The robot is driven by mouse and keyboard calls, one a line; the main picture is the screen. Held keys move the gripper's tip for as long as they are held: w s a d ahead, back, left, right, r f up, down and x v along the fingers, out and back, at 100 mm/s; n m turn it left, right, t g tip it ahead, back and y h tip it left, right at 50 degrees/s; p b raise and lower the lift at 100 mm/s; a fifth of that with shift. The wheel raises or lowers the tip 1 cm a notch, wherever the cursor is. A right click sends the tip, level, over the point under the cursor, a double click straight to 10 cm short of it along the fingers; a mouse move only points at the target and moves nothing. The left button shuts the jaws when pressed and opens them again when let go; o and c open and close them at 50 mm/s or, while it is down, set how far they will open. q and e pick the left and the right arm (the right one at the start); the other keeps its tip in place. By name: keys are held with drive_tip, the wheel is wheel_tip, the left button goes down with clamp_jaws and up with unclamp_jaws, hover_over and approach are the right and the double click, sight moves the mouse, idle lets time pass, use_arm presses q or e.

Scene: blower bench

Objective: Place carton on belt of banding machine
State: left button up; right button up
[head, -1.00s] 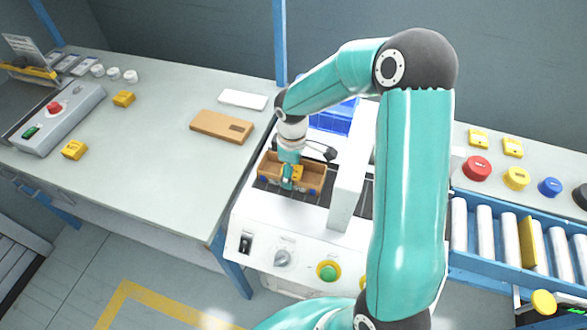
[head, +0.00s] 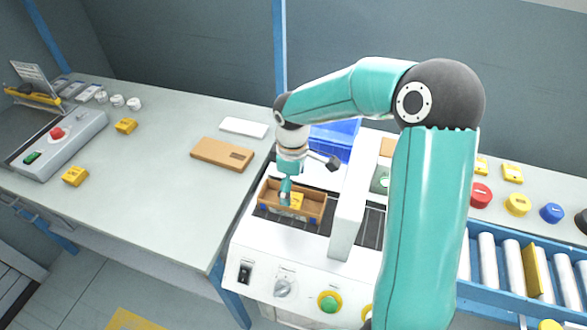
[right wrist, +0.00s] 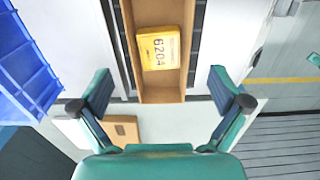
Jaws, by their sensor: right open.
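The carton (head: 308,213) is an open brown box with a yellow box (head: 297,200) inside. It sits on the dark belt (head: 372,226) of the white banding machine (head: 262,250), left of the machine's arch (head: 347,212). My right gripper (head: 286,197) is over the carton and hides part of it. In the right wrist view my open fingers (right wrist: 162,88) stand apart on either side of the carton's near end (right wrist: 162,96), with a gap on both sides. The yellow box there (right wrist: 160,48) reads 6204. My left gripper is not in view.
A flat brown carton (head: 222,154) and a white slab (head: 243,127) lie on the left table. A blue bin (head: 335,140) stands behind the machine. A roller conveyor (head: 512,262) is at right. The middle of the left table is clear.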

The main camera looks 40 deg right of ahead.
wheel_tip(320, 180, up, 6)
idle(0.6)
